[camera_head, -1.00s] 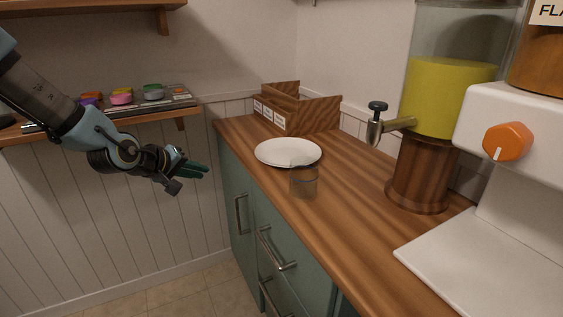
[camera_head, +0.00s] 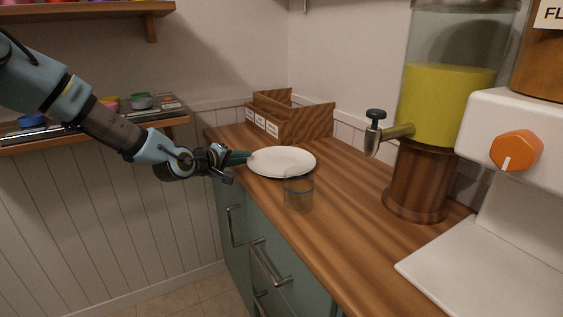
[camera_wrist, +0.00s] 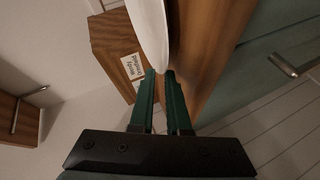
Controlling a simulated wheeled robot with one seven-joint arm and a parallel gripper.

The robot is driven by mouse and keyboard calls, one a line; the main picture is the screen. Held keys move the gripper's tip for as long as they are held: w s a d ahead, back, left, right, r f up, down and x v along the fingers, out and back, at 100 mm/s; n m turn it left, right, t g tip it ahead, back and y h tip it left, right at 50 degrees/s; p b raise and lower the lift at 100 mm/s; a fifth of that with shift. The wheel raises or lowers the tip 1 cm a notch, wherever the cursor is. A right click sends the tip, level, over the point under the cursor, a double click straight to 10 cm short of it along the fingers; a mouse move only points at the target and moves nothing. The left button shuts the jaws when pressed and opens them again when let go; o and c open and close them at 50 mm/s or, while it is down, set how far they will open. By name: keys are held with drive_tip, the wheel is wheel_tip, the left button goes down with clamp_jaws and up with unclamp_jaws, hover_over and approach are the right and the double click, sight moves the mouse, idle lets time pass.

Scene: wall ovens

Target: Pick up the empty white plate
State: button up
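The empty white plate (camera_head: 283,161) lies flat on the wooden counter, near its left edge. My gripper (camera_head: 243,156) is at the plate's left rim, with its green fingers pointing right towards it. In the wrist view, the white plate (camera_wrist: 150,25) appears nearly edge-on, and its near rim is at the tips of my gripper (camera_wrist: 162,73). A narrow gap shows between the two fingers, so the gripper is open. I cannot tell whether the fingertips touch the rim.
A clear glass (camera_head: 298,195) stands on the counter just in front of the plate. A wooden box organiser (camera_head: 300,122) is behind it. A dispenser with yellow liquid (camera_head: 445,105) stands at right. A wall shelf (camera_head: 160,122) is at left, behind my arm.

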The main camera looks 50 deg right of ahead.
drive_tip(key=shift+x, duration=1)
clamp_jaws()
drive_tip(key=shift+a, duration=0.1)
idle(0.5)
drive_tip(key=shift+r, duration=0.1)
